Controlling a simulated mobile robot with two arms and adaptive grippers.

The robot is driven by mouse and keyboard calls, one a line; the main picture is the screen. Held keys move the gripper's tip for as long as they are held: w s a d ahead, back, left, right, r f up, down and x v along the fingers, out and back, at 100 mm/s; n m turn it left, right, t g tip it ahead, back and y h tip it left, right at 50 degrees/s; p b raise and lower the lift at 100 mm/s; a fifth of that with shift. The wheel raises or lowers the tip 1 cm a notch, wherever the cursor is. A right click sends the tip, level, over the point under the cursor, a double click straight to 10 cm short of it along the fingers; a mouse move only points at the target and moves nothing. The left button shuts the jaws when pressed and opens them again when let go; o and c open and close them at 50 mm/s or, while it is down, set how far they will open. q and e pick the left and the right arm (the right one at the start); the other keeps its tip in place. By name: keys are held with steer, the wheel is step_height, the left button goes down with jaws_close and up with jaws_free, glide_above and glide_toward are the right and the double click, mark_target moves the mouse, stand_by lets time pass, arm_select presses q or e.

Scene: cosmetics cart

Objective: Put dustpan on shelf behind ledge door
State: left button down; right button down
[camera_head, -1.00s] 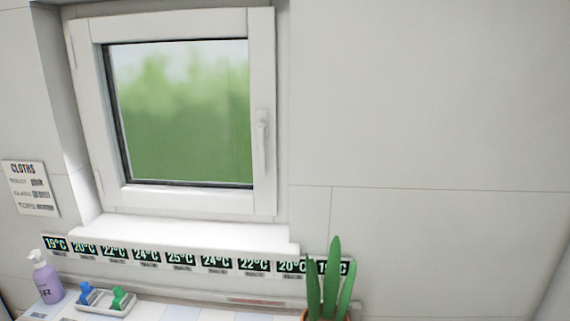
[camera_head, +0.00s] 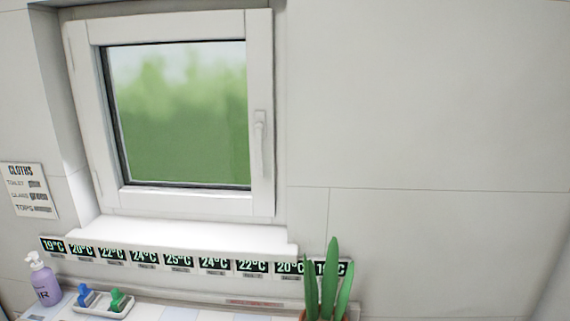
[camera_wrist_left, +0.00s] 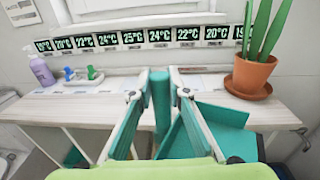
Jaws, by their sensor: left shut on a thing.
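In the left wrist view my left gripper (camera_wrist_left: 160,88) is shut on the upright handle of the teal dustpan (camera_wrist_left: 212,122). The pan lies to the right of the fingers, partly hidden by the right finger. It shows in front of the pale counter; I cannot tell whether it touches it. In the head view a white-framed window panel (camera_head: 262,80) with a handle on its right side stands above a white ledge (camera_head: 185,235). The panel looks closed. No shelf shows behind its blurred green pane. Neither gripper shows in the head view, and my right gripper is in neither view.
A potted plant (camera_wrist_left: 252,75) stands at the counter's right end. A purple pump bottle (camera_head: 43,280) and a small tray (camera_head: 103,306) with blue and green items stand at the left. A row of temperature labels (camera_head: 180,259) runs below the ledge. The counter (camera_wrist_left: 105,98) has bare stretches.

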arm_select(q)
steer(key=shift+r, duration=0.1)
stand_by(0.3)
steer(key=w+a+r+n+g+y+p, duration=0.1)
steer(key=w+a+r+n+y+p, duration=0.3)
steer(key=w+r+y+p, duration=0.55)
steer(key=w+a+f+h+b, duration=0.1)
steer(key=w+a+f+b, duration=0.1)
steer(key=w+f, duration=0.5)
steer(key=w+a+f+h+b, duration=0.1)
steer(key=w+a+f+b, duration=0.1)
steer(key=w+f, duration=0.5)
steer(key=shift+a+f+h+b, duration=0.35)
steer(key=shift+a+f, duration=0.1)
steer(key=shift+a, duration=0.45)
steer(key=shift+w, duration=0.1)
steer(key=shift+f, duration=0.15)
steer(key=c, duration=1.9)
jaws_free()
